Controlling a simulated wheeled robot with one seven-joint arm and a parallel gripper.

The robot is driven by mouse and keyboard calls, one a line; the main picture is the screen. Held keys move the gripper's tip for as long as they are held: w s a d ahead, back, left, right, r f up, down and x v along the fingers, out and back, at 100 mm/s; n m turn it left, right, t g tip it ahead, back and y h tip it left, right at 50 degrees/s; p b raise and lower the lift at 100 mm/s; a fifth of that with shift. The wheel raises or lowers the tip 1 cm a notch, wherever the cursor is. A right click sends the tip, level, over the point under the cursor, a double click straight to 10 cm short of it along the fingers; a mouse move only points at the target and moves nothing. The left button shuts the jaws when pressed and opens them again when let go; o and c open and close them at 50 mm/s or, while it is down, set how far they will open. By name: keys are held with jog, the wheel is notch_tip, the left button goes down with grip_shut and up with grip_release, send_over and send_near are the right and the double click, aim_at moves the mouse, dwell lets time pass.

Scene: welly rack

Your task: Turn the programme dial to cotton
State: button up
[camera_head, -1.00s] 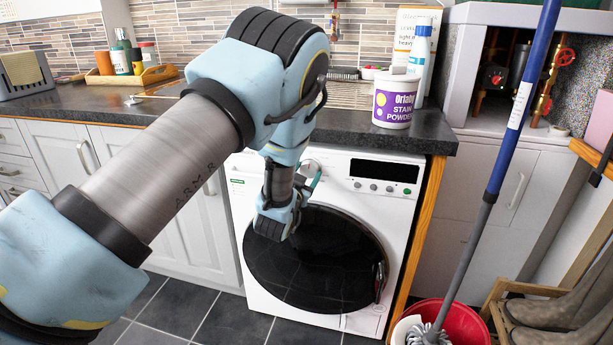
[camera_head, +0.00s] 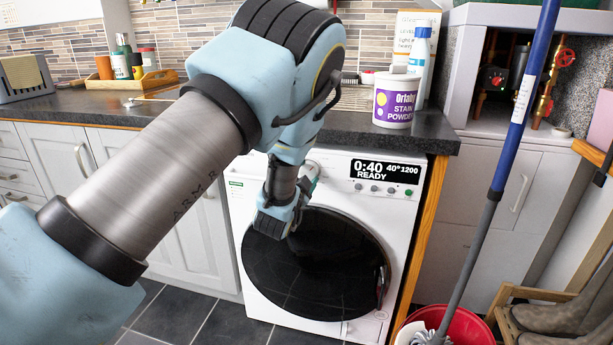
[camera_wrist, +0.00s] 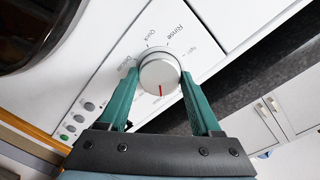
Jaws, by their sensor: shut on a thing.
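The programme dial (camera_wrist: 158,72) is a round silver-grey knob on the white washing machine (camera_head: 398,222). My gripper (camera_wrist: 156,80) has its two green fingers shut on opposite sides of the dial. In the wrist view the dial's red mark points down toward my gripper's palm. "Rinse" and "Quick" show on the picture's upper side; other labels are too small or partly hidden to read surely. The display (camera_head: 387,171) is lit and reads 0:40, 40°, 1200, READY. In the head view my wrist hides most of the dial.
The dark round door (camera_head: 310,270) is below my gripper. Stain powder (camera_head: 395,101) stands on the worktop above the machine. A blue-handled mop (camera_head: 520,95) leans at the right in a red bucket (camera_head: 468,328). Boots (camera_head: 560,322) are at lower right.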

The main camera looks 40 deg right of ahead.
dwell(0.3)
jog(key=o, duration=1.4)
jog(key=shift+c, duration=0.2)
jog(key=b+v, duration=0.1)
jog(key=v, duration=0.9)
jog(key=shift+s+a, duration=0.3)
jog(key=shift+a, duration=0.05)
